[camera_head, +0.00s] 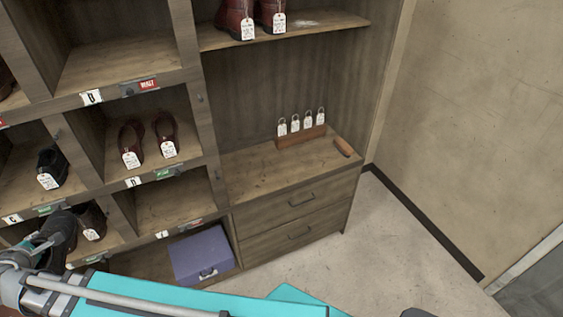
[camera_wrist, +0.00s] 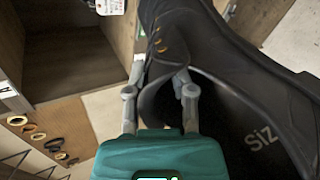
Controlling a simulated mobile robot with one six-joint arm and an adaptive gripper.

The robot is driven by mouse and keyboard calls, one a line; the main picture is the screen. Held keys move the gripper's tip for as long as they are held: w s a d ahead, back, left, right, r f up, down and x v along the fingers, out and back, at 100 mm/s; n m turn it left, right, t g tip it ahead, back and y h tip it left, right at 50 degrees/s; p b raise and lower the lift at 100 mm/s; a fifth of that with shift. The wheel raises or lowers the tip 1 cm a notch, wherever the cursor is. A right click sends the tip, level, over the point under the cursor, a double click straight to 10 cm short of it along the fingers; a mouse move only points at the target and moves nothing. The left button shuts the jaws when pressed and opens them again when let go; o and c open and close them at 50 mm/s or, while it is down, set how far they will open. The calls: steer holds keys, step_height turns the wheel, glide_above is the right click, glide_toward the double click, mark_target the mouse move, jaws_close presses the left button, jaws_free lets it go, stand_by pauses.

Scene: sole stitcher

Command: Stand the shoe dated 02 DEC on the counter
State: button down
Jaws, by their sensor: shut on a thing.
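A black shoe (camera_wrist: 225,60) with orange lace eyelets fills the right of the wrist view. My gripper (camera_wrist: 160,88) is shut on the rim of its opening. In the head view my gripper is at the lower left by the cubbies, with a dark shape (camera_head: 63,226) beside it that looks like the held shoe. No date on the held shoe is readable. The wooden counter (camera_head: 255,178) sits above two drawers, to the right of the cubbies. Its front and middle are bare.
A tag rack (camera_head: 300,138) and a small wooden piece (camera_head: 343,147) stand at the counter's back and right. Tagged red shoes (camera_head: 164,130) and other tagged shoes sit in cubbies. A purple box (camera_head: 200,256) is low down. Boots (camera_head: 236,17) stand on the shelf above the counter.

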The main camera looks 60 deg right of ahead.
steer(key=shift+w+f+b, duration=0.1)
steer(key=shift+f+b, duration=3.3)
steer(key=shift+f, duration=0.3)
steer(key=shift+a, duration=0.1)
